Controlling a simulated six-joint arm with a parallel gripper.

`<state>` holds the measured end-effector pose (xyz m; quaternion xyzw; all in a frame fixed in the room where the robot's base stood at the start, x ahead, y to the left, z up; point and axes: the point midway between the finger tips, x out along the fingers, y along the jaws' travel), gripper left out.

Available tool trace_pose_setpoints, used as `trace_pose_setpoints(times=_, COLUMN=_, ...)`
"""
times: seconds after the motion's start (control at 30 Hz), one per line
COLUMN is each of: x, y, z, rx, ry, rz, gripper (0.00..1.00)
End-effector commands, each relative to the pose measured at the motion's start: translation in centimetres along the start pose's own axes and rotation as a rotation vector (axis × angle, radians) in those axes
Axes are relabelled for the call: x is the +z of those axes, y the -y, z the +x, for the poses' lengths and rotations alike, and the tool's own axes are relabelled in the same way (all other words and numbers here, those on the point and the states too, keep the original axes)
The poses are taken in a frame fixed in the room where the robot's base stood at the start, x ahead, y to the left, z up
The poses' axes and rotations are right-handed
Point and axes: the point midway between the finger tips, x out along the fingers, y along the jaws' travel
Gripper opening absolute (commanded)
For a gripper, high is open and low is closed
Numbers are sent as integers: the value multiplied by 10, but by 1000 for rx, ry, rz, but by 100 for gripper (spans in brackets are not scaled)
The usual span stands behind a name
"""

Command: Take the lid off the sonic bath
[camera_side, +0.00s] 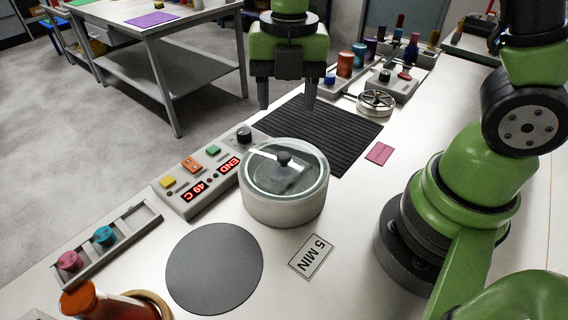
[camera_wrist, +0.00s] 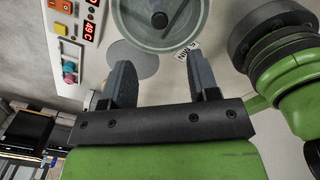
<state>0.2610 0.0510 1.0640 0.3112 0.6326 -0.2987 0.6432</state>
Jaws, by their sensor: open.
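The sonic bath (camera_side: 283,208) is a round pale tub in the middle of the white bench in the side view. Its clear glass lid (camera_side: 308,172) sits on top, with a dark round knob (camera_side: 283,158) at its centre. In the wrist view the lid (camera_wrist: 190,30) is at the top, cut by the frame edge, with its knob (camera_wrist: 160,19). My gripper (camera_side: 288,106) is open and empty, above the black ribbed mat behind the bath. Its two fingers also show in the wrist view (camera_wrist: 164,82), apart from the knob.
A control panel (camera_side: 200,178) with red displays reading "END" and "49 C" adjoins the bath on the left. A grey disc (camera_side: 214,268) and a "5 MIN" card (camera_side: 311,256) lie in front. The ribbed mat (camera_side: 345,135) is bare.

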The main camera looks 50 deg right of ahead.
Motion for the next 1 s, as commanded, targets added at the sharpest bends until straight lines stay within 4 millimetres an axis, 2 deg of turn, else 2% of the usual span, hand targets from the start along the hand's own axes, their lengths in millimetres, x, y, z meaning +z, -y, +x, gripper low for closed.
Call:
trace_pose_setpoints(times=0.17, x=0, y=-2, z=18, rx=-27, ry=-9, rz=-111, gripper=55)
trace_pose_setpoints(times=0.33, x=-1, y=-1, z=44, rx=-28, ry=-11, rz=-111, gripper=55)
trace_pose_setpoints(times=0.57, x=-1, y=-1, z=63, rx=-26, ry=-10, rz=-109, gripper=55)
trace_pose_setpoints(times=0.8, x=-4, y=-1, z=98, rx=-26, ry=-10, rz=-106, gripper=55)
trace_pose_setpoints(times=1.0, x=-3, y=-1, z=108, rx=-23, ry=-8, rz=-106, gripper=55)
